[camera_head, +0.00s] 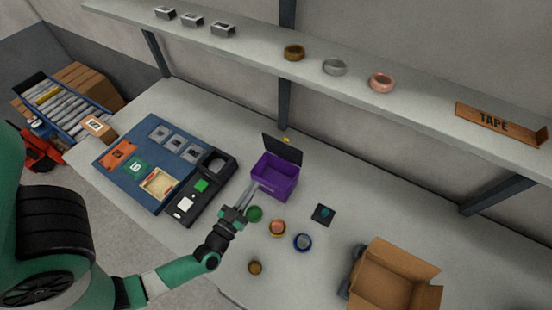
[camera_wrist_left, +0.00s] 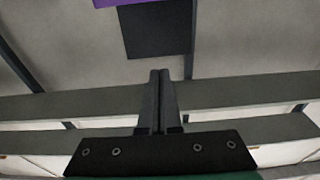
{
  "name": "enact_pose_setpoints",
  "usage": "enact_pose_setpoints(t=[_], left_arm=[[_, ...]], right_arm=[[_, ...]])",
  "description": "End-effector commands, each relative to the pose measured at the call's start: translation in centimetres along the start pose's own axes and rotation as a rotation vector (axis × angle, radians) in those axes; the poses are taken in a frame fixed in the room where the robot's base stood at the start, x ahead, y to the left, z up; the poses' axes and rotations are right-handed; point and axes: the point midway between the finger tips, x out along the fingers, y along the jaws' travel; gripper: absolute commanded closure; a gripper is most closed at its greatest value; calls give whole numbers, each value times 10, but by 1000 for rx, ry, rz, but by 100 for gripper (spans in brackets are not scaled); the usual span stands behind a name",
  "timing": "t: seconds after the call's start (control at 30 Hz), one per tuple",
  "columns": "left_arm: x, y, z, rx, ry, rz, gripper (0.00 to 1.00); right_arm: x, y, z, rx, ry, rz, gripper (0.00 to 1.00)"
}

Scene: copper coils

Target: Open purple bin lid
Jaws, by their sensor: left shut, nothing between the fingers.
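The purple bin (camera_head: 275,182) stands on the table near the middle of the head view. Its dark lid (camera_head: 283,148) is up, standing at the bin's back edge, and the purple inside shows. In the left wrist view the lid is a dark panel (camera_wrist_left: 160,32) beyond the fingertips, with a strip of purple (camera_wrist_left: 112,2) at the top edge. My left gripper (camera_head: 253,187) is at the bin's front left side in the head view. Its fingers (camera_wrist_left: 160,74) are shut together and empty. I cannot tell whether they touch the bin. My right gripper is not in view.
A blue board (camera_head: 128,182) with several pieces lies left of the bin. An open cardboard box (camera_head: 395,278) stands at the right. A shelf (camera_head: 430,98) runs above the back.

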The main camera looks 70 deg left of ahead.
Motion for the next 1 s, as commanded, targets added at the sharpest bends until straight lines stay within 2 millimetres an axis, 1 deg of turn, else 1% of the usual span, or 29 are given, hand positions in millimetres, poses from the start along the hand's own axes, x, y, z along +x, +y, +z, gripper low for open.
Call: enact_pose_setpoints(t=[0.13, 0.27, 0.6, 0.73, 0.83, 1.0], left_arm=[[7, 0, -3, -3, 3, -1, 100], [24, 0, -3, -2, 7, -4, 100], [97, 1, -3, -2, 7, 0, 100], [121, 1, -4, -2, 6, 0, 100], [133, 1, -4, -2, 5, 2, 100], [142, 1, -4, -2, 4, 2, 100]], right_arm=[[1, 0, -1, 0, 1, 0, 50], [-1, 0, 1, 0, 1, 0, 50], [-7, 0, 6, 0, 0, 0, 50], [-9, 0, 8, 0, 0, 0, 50], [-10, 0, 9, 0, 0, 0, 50], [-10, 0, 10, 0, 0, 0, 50]])
